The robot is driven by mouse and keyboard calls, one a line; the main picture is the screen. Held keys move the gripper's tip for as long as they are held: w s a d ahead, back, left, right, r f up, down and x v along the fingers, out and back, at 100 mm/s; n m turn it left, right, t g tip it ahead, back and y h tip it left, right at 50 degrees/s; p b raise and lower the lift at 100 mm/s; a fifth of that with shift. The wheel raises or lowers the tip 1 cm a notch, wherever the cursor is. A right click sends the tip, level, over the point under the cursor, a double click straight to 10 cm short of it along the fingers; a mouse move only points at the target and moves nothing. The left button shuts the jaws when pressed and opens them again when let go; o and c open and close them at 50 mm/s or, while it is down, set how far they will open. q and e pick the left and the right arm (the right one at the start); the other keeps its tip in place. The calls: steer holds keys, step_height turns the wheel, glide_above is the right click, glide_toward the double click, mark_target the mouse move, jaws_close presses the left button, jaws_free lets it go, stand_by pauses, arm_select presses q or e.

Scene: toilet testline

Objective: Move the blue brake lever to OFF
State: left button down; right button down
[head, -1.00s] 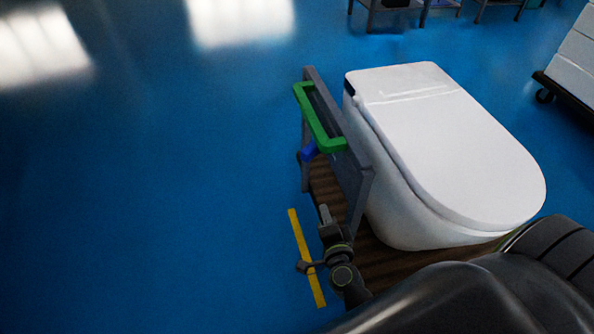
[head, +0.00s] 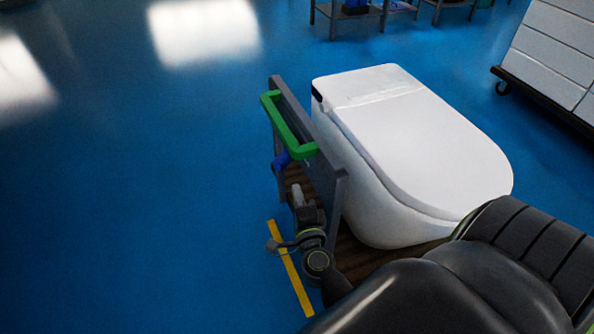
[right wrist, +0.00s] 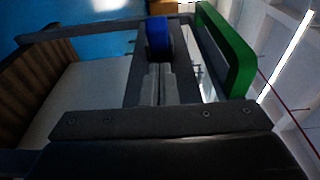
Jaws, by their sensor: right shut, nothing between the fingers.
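The blue brake lever (head: 282,160) sits on the cart's grey end frame, just below the green handle (head: 290,128). It also shows in the right wrist view (right wrist: 159,38), straight ahead of the fingertips. My right gripper (head: 297,192) is shut and empty, a little below and in front of the lever in the head view. In the right wrist view its closed fingers (right wrist: 161,75) point at the lever and come close to it; I cannot tell if they touch. The green handle stands to the right of the fingers there (right wrist: 228,50). My left gripper is not seen.
A white toilet (head: 410,150) rides on the cart's brown wooden deck (head: 365,262), right behind the grey frame (head: 325,178). A yellow floor strip (head: 291,270) lies beside the cart. Blue floor (head: 130,190) at left is clear. A dark trolley with white boxes (head: 560,50) stands at the upper right.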

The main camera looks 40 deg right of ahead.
mark_target(288, 161)
steer(key=x, duration=0.8)
steer(key=shift+a, duration=0.1)
